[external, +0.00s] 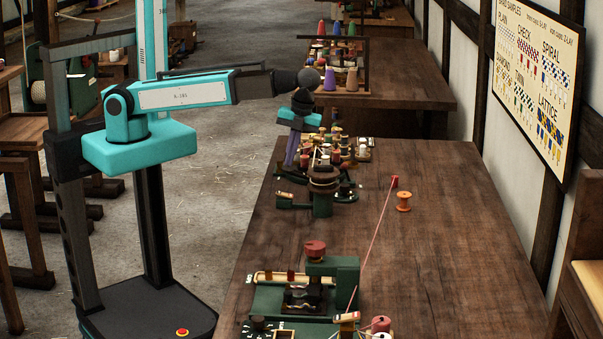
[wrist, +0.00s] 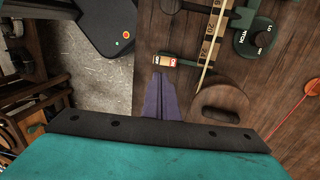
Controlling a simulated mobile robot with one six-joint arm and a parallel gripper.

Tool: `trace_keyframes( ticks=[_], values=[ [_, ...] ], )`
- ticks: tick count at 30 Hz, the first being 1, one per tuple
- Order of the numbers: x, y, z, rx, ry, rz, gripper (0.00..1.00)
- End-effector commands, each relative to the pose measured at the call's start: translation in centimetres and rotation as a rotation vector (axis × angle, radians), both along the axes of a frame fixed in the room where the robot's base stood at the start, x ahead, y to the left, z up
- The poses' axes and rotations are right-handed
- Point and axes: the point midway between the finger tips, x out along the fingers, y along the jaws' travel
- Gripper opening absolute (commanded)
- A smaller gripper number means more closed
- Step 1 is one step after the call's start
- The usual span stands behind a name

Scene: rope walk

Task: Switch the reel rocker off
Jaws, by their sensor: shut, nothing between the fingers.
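The reel rocker (wrist: 166,61) is a small two-ended switch in the wrist view, one end dark and white, the other reddish. Its lettering is too small to read surely, and I cannot tell which end is pressed. It sits on a dark plate joined to the green reel mechanism. My gripper (wrist: 163,76) has purple fingers held together, empty, with the tips appearing just beside the rocker. Whether they touch it is unclear. In the external view my gripper (external: 291,165) points down over the left side of the bench.
A round brown wooden disc (wrist: 220,103) lies right of the fingers, and a dark dial (wrist: 262,39) is beyond. On the bench (external: 440,240), a red line runs to a pin beside an orange spool (external: 403,201). A green machine (external: 335,275) stands nearer; the bench's right side is mostly clear.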

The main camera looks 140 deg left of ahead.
Motion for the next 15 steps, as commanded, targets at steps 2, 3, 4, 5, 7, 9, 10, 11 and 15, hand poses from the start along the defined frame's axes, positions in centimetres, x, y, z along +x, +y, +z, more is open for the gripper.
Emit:
trace_keyframes(
  ticks=[2,3,4,5,7,9,10,11,15],
  values=[
    [-0.2,-0.2,-0.6,-0.001,0.001,0.0,0.0],
    [-0.3,-0.3,-1.0,-0.001,0.001,0.0,0.0],
    [-0.3,-0.3,-1.3,-0.001,0.001,0.0,0.0],
    [-0.3,-0.3,-1.6,-0.001,0.001,0.0,0.0],
    [-0.5,-0.4,-2.2,-0.001,0.001,0.0,0.0],
    [-0.6,-0.6,-2.8,-0.001,0.001,0.0,0.0],
    [-0.6,-0.6,-3.1,-0.001,0.001,0.0,0.0],
    [-0.6,-0.6,-3.3,-0.001,0.001,0.0,0.0],
    [-0.8,-0.8,-4.5,-0.001,0.001,0.0,0.0]
  ],
)
